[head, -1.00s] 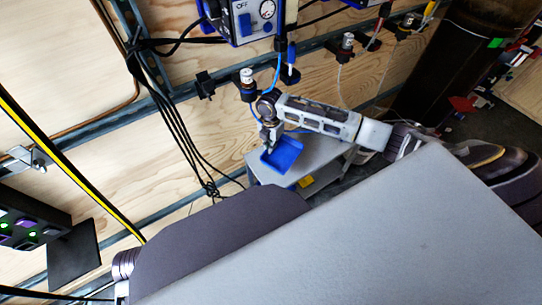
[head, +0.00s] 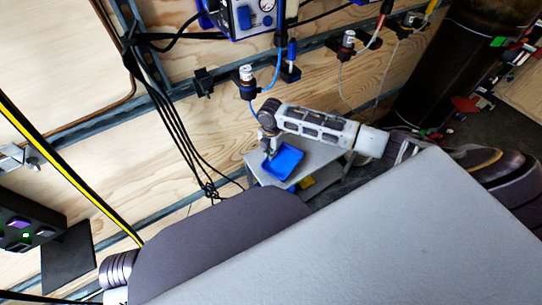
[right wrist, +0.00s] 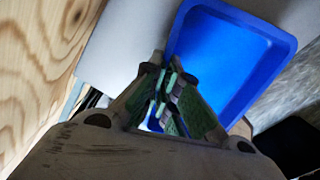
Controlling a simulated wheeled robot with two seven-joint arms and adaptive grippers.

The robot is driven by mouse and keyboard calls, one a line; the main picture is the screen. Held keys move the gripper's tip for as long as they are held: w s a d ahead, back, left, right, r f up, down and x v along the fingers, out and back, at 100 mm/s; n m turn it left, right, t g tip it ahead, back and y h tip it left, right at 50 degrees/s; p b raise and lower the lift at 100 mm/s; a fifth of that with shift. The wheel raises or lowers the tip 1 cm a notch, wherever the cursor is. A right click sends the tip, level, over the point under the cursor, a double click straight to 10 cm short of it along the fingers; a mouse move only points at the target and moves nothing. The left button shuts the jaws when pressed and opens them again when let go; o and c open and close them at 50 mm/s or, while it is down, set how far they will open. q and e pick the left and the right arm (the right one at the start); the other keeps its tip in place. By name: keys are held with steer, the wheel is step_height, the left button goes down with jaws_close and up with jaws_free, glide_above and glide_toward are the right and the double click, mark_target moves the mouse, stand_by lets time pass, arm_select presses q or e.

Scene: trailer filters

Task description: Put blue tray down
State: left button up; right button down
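The blue tray (head: 286,161) is at the top of a small grey cart (head: 320,157) in the head view. It lies nearly level, and I cannot tell whether its whole base touches the cart top. My right gripper (head: 270,153) points down at the tray's left edge. In the right wrist view the fingertips (right wrist: 165,72) are close together at the near left corner of the empty tray (right wrist: 222,62), seemingly shut on its rim. The fingers hide the grip itself. My left gripper is not in view.
A wooden wall (head: 215,125) with metal rails stands behind the cart. Black cables (head: 178,125) hang left of the cart. A blue-framed box with a dial (head: 243,16) is above. A yellow item (head: 306,182) shows below the cart top.

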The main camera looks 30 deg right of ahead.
steer(key=shift+f, duration=0.6)
steer(key=shift+w+f+b, duration=0.1)
steer(key=shift+f+b, duration=0.15)
steer(key=shift+b, duration=0.1)
steer(key=shift+f, duration=0.1)
steer(key=shift+w+f, duration=0.1)
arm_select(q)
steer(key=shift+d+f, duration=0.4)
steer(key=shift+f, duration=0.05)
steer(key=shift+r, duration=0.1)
arm_select(e)
steer(key=c, duration=1.6)
jaws_free()
steer(key=shift+c, duration=0.2)
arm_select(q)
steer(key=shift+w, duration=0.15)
